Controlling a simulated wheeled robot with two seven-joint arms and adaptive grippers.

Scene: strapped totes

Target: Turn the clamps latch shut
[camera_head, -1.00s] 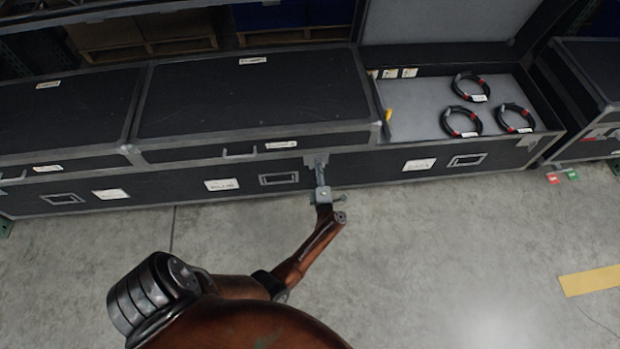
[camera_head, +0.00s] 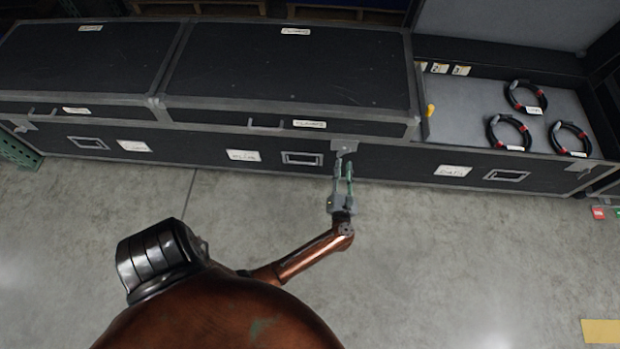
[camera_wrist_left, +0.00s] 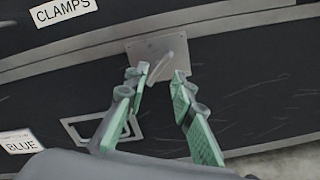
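The clamps latch (camera_head: 344,146) is a small grey metal plate with a lever on the front seam of the middle black case, right of the CLAMPS label (camera_head: 310,124). In the left wrist view, the latch plate (camera_wrist_left: 146,48) carries a lever (camera_wrist_left: 169,57) standing at a slant. My left gripper (camera_head: 344,165) is just below and in front of the latch. Its green-padded fingers (camera_wrist_left: 156,80) are apart, with the lower end of the lever showing between the tips. I cannot tell whether either finger touches it. My right gripper is out of view.
An open case (camera_head: 465,100) with several coiled cables (camera_head: 525,97) stands on the right. Another closed case (camera_head: 85,60) stands on the left. A grey drawer pull (camera_head: 302,158) is left of the latch.

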